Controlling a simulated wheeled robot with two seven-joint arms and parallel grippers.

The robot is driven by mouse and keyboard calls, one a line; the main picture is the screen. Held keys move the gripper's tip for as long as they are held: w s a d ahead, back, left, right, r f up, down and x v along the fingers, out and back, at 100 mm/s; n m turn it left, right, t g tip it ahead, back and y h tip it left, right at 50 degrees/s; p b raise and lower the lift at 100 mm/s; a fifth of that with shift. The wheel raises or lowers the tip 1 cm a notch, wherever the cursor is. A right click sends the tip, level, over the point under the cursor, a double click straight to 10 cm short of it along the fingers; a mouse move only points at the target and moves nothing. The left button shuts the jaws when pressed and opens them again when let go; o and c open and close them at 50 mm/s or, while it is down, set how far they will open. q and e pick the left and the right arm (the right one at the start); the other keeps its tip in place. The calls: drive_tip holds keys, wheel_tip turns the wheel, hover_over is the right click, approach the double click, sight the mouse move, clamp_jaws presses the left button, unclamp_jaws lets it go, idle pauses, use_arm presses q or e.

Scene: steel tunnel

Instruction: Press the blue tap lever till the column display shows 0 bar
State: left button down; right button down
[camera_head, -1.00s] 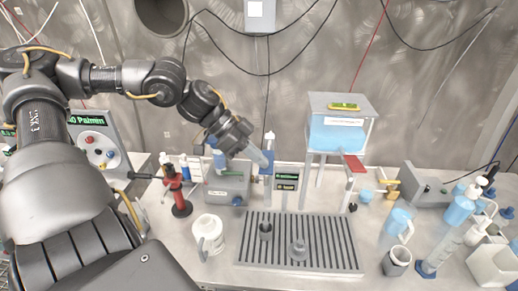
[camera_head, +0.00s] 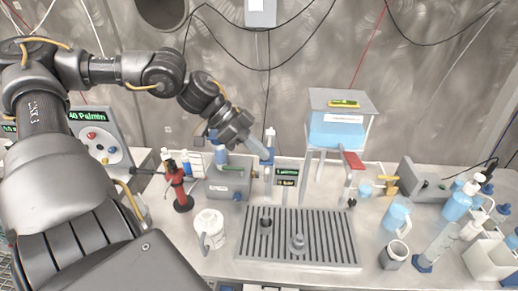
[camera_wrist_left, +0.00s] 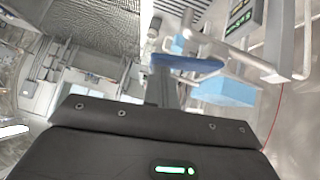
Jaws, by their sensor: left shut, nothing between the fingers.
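The blue tap lever (camera_wrist_left: 187,63) crosses the upper middle of the left wrist view on a pale metal tap. In the head view the clear column (camera_head: 269,142) stands behind the drip tray, and my left gripper hides much of the lever. The small dark display (camera_head: 287,174) beside the column has green lit text too small to read; it also shows at the top of the wrist view (camera_wrist_left: 240,12). My left gripper (camera_head: 262,151) is shut and empty, its tips at the lever. I cannot tell whether they touch it. My right gripper is out of view.
A blue water tank (camera_head: 337,130) on a stand with a red lever (camera_head: 353,160) is right of the column. A grilled drip tray (camera_head: 335,245) lies in front, with a white mug (camera_head: 209,228) to its left. A red stand (camera_head: 181,190) is close by.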

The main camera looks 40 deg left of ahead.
use_arm(q)
drive_tip(key=w+r+v, duration=0.1)
drive_tip(key=w+v, duration=0.1)
drive_tip(key=v, duration=1)
drive_tip(key=shift+r+p, duration=0.4)
drive_tip(key=shift+r, duration=0.25)
drive_tip(key=shift+d, duration=0.1)
idle(1.6)
